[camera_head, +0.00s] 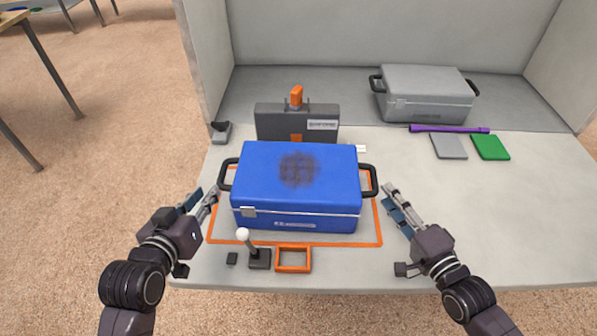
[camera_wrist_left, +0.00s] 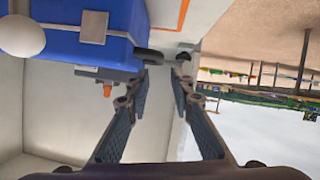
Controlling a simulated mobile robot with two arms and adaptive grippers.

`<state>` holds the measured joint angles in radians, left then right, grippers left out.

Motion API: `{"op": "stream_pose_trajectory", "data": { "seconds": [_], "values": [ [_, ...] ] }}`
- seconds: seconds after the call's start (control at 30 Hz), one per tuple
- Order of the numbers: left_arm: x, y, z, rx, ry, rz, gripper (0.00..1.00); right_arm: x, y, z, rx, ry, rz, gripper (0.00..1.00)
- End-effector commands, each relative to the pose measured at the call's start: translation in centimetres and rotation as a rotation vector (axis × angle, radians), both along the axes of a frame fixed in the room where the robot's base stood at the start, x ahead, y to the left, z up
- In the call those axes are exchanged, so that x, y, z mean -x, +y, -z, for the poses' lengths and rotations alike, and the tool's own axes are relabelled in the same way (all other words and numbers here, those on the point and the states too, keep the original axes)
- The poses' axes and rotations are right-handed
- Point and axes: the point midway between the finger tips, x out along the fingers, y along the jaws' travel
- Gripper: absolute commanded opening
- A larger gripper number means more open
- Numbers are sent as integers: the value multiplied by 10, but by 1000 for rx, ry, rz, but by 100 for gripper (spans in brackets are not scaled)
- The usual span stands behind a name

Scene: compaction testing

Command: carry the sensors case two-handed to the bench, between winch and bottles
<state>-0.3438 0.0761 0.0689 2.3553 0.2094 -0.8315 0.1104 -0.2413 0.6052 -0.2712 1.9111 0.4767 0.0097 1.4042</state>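A blue case (camera_head: 298,185) with a dark smudge on its lid and black handles at both sides stands in the middle of the worktop; its printed label is too small to read. My left gripper (camera_head: 205,196) is open and empty, just outside and in front of the left handle (camera_head: 228,174). In the left wrist view that handle (camera_wrist_left: 149,56) lies beyond the open fingertips. My right gripper (camera_head: 388,194) is open and empty, just in front of the right handle (camera_head: 372,180). I see no winch or bottles.
An orange outline (camera_head: 372,243) surrounds the blue case. A joystick (camera_head: 259,255) and orange frame (camera_head: 293,260) are in front. The worktop's right front is clear.

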Motion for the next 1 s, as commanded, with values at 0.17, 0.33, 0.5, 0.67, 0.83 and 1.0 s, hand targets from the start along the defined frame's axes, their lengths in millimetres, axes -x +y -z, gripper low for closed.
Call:
{"op": "stream_pose_trajectory", "data": {
  "seconds": [0.17, 0.33, 0.5, 0.67, 0.83, 1.0],
  "values": [
    [0, 0, 0, 0, 0, 0, 22, 0, 0, 0, -1, 0, 0, 33],
    [0, 0, 0, 0, 0, 0, 22, 0, 0, 0, 0, 0, 0, 33],
    [-5, 0, 2, 0, 0, 0, 22, -3, 1, 0, 0, 0, 0, 33],
    [-24, -2, 9, 1, 0, 0, 22, -16, 6, 1, -1, -1, 1, 33],
    [-55, -5, 22, 1, 0, 0, 22, -36, 15, 2, -1, -2, 1, 33],
    [-83, -8, 33, 0, -1, 0, 22, -54, 23, 4, 0, -1, 1, 33]
  ]
}}
